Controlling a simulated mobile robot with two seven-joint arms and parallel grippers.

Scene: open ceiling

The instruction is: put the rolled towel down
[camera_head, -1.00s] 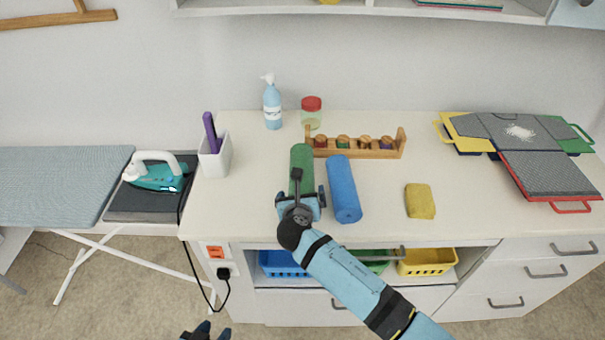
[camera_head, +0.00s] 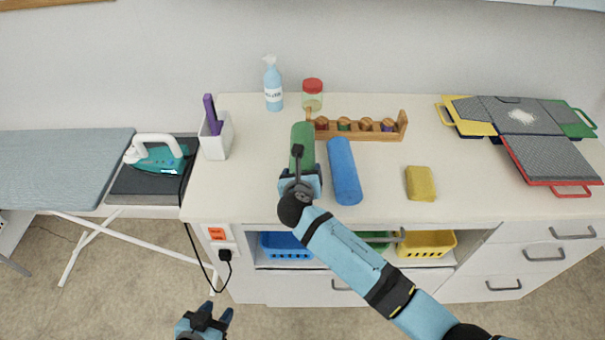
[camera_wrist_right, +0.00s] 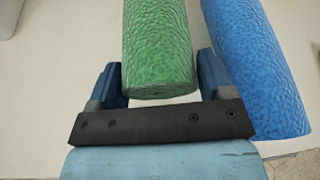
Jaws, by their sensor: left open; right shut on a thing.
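The green rolled towel (camera_head: 302,142) points away from me on the white countertop's left half. My right gripper (camera_head: 301,178) is shut on its near end. In the right wrist view, the green towel (camera_wrist_right: 158,45) lies between the two fingers (camera_wrist_right: 161,80). I cannot tell whether its underside touches the counter. A blue rolled towel (camera_head: 343,172) lies just to its right, also in the right wrist view (camera_wrist_right: 258,65). My left gripper (camera_head: 207,318) is open and empty, low in the head view in front of the counter.
A wooden rack with spools (camera_head: 358,128) stands behind the towels, with a soap bottle (camera_head: 273,88) and red-lidded jar (camera_head: 312,95). A white holder (camera_head: 216,138) is left; a yellow sponge (camera_head: 420,184) and coloured boards (camera_head: 548,155) are right. Bare counter (camera_head: 245,185) lies left of the green towel.

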